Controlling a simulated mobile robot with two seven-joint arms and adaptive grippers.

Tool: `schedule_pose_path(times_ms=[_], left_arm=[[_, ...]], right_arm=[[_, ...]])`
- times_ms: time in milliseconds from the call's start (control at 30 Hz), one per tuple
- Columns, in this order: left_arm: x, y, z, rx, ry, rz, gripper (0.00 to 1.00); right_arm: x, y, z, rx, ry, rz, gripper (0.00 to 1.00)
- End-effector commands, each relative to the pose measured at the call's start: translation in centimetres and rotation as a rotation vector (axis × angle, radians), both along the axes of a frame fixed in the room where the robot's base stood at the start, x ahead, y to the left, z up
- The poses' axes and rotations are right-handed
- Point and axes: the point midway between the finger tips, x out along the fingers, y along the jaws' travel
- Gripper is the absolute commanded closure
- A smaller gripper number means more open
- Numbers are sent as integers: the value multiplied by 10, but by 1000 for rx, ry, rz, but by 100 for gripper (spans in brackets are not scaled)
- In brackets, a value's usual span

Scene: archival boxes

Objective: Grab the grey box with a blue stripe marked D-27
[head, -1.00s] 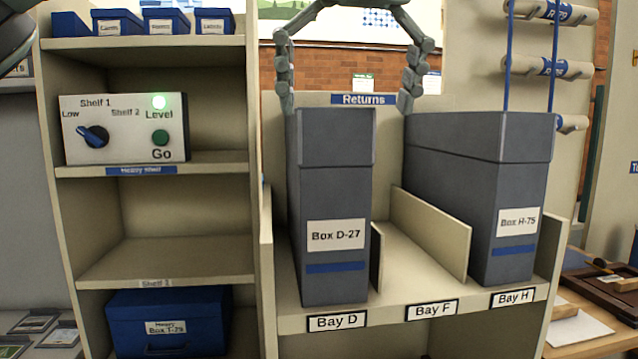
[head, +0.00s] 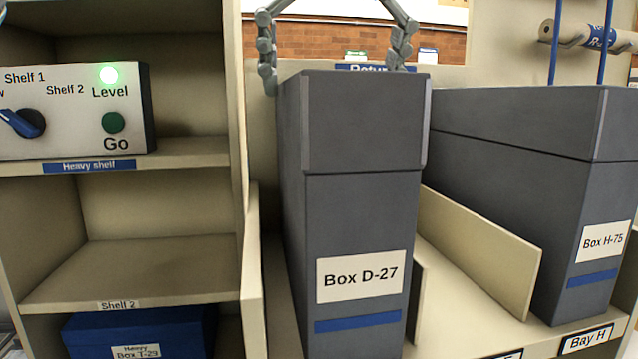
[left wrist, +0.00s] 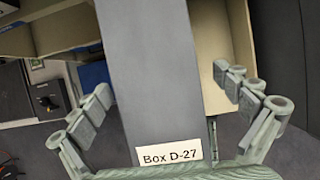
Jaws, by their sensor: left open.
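The grey box D-27 (head: 351,225), with a white label and a blue stripe, stands upright in a bay of the rack in the head view. In the left wrist view the box D-27 (left wrist: 155,70) runs up the middle, its label near the bottom. My left gripper (head: 335,78) is open at the box's top, one finger towards each side. In the left wrist view my left gripper (left wrist: 171,88) has its fingers spread on both sides of the box, with gaps visible. The box's top hides part of the fingertips in the head view. My right gripper is not in view.
Grey box H-75 (head: 600,200) stands to the right, past a low divider (head: 480,250) and an empty bay. A tall shelf unit (head: 245,150) is close on the left, with a control panel (head: 70,110) and a blue box (head: 140,335).

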Motion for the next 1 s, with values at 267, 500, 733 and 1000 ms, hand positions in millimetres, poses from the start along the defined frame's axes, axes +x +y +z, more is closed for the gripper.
schedule_pose_path(times_ms=[267,500,733,1000], left_arm=[[16,7,-31,1,4,1,0],[28,10,-58,1,2,0,0],[29,10,-60,-1,1,1,0],[29,10,-60,0,2,0,30]], right_arm=[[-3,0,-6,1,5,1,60],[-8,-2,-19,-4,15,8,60],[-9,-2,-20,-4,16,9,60],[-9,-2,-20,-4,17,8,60]])
